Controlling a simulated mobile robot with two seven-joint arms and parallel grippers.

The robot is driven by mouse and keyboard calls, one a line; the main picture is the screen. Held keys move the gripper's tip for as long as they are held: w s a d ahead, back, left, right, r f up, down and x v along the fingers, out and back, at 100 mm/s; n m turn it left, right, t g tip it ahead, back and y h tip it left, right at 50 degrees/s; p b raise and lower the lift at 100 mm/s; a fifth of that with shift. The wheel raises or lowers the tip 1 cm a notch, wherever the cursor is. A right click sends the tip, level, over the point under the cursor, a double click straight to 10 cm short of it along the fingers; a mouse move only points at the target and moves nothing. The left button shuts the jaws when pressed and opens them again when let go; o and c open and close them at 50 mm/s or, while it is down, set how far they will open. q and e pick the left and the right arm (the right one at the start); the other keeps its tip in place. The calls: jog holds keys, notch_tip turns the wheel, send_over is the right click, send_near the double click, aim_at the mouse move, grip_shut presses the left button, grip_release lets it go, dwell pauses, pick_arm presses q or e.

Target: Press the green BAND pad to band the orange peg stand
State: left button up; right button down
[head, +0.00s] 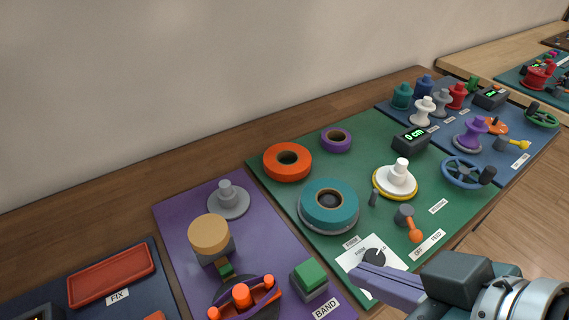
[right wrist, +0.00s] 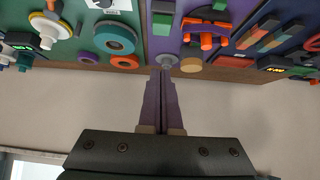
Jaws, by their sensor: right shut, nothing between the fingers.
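In the right wrist view the green pad (right wrist: 163,24) shows near the top. The orange peg stand (head: 243,294) stands left of the pad, cut by the bottom edge; it also shows in the right wrist view (right wrist: 205,38). My right gripper (head: 358,275) comes in from the lower right, its purple fingers shut and empty. In the head view its tips appear right of the pad, with a gap. My left gripper is not in view.
A tan-topped post (head: 209,233) and a grey peg (head: 228,200) stand behind the peg stand. A white dial card (head: 372,258) lies near my fingers. The green mat (head: 262,185) holds teal, orange and purple rolls. A red tray (head: 111,274) is at left.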

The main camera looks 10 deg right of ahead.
jog(key=b, duration=0.3)
send_over(306, 266)
jog(key=s+d, duration=0.1)
jog(key=s, duration=0.2)
notch_tip(306, 266, down, 7)
notch_tip(306, 266, down, 3)
jog(key=shift+w+f, duration=0.1)
jog(key=shift+f, duration=0.1)
jog(key=shift+f+b, duration=0.35)
